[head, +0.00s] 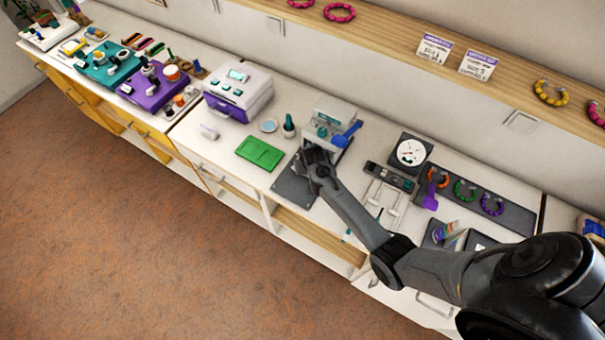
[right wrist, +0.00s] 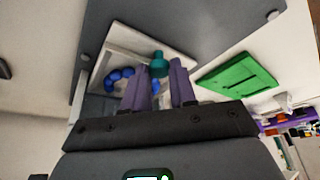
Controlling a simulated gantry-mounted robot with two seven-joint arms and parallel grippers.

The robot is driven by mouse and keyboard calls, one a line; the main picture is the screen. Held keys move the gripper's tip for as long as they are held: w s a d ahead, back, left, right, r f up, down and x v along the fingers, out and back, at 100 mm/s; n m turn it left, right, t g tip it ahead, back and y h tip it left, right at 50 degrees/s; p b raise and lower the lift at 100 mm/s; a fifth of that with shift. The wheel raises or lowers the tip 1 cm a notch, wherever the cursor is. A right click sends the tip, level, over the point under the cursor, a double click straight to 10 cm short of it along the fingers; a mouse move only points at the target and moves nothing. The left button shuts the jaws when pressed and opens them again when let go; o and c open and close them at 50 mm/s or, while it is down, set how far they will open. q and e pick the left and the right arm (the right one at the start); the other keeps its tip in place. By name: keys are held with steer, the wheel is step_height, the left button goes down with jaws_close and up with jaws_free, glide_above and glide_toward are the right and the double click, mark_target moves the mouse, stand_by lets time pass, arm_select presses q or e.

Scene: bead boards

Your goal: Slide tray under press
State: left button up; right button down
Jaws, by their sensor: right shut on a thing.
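The press (head: 336,110) stands against the wall side of the counter, with a pale body and a blue lever (head: 347,135). Its grey base plate (head: 294,188) reaches toward the front edge. My right gripper (head: 313,155) is low at the front of the press. In the right wrist view its purple fingers (right wrist: 160,80) are shut on the teal knob (right wrist: 159,62) of the white tray (right wrist: 140,43). A ring of blue beads (right wrist: 118,78) lies in the tray, partly hidden by the fingers. In the head view my arm hides the tray. My left gripper is not in view.
A green board (head: 260,152) lies left of the press. A white and purple case (head: 238,92) stands farther left. A round dial (head: 411,152) and a grey board with bead rings (head: 480,200) are to the right. A shelf (head: 390,48) runs above.

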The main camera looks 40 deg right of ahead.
steer(key=shift+d+f, duration=0.1)
steer(key=shift+d, duration=0.05)
steer(key=c, duration=1.2)
jaws_free()
steer(key=shift+o, duration=1.4)
steer(key=shift+d, duration=0.15)
steer(key=shift+v, duration=0.8)
steer(key=p+v, duration=0.1)
steer(key=v, duration=0.8)
steer(key=shift+p, duration=0.3)
steer(key=shift+s, duration=0.2)
